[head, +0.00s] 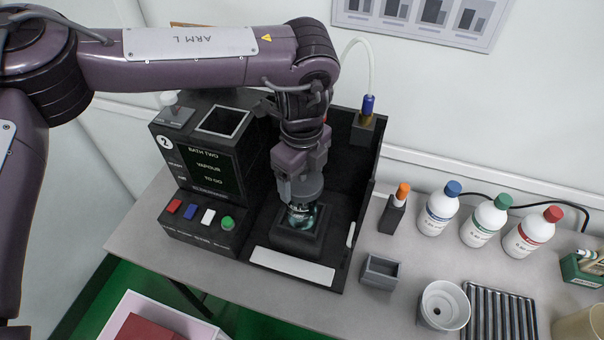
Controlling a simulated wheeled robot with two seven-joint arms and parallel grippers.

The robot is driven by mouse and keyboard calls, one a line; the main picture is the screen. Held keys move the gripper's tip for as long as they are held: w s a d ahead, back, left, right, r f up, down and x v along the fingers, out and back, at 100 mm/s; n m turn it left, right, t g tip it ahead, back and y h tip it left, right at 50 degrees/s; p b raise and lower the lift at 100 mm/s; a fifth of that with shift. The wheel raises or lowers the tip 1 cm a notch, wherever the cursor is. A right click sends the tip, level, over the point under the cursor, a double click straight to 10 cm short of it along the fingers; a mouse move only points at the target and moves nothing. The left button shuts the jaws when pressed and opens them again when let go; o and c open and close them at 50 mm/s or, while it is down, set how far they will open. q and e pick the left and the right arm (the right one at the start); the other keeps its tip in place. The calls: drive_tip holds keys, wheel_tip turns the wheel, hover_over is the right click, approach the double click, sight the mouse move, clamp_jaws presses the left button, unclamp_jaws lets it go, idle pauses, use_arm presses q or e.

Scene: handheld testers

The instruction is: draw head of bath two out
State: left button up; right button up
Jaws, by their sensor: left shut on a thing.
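The bath two tester (210,165) is a black unit with a "2" badge and a screen reading "BATH TWO", "VAPOUR" and "TO GO". My left gripper (303,180) points straight down over the black square well (298,244) at its right side. It is shut on the head (303,212), a grey round-topped part with a shiny, glassy lower end. The head stands upright, with its lower end at the well's mouth. I cannot tell how deep it sits, as the gripper and the rim hide part of it. My right gripper is not in view.
A blue-topped probe (368,104) with a white tube stands behind right. An orange-topped holder (397,207), small grey box (380,272), several capped bottles (437,212), a white cup (445,305) and a ribbed rack (498,314) occupy the right. Buttons (208,217) line the front left.

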use_arm(q)
drive_tip(key=shift+r+p, duration=1.6)
drive_tip(key=shift+r, duration=0.7)
